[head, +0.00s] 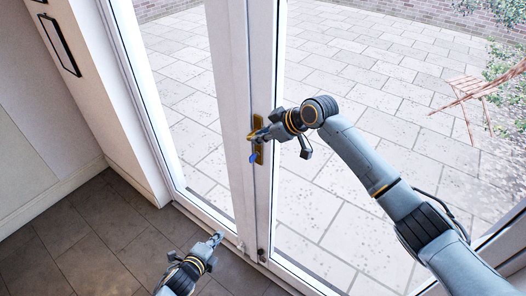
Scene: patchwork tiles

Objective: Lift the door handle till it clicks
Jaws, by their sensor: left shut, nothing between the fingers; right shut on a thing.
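The door handle has a brass plate (259,153) on the white door frame in the middle of the head view. My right gripper (256,135) is at the plate and shut on the handle; the fingers hide most of the lever. A small blue thing (253,158) shows at the lower part of the plate. My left gripper (217,238) is shut and empty, low over the floor in front of the door, apart from the handle.
White glazed doors (232,90) stand in front of me, with a paved patio (360,75) beyond the glass. A folding chair (470,90) is outside at the right. Dark floor tiles (95,240) at the lower left are clear.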

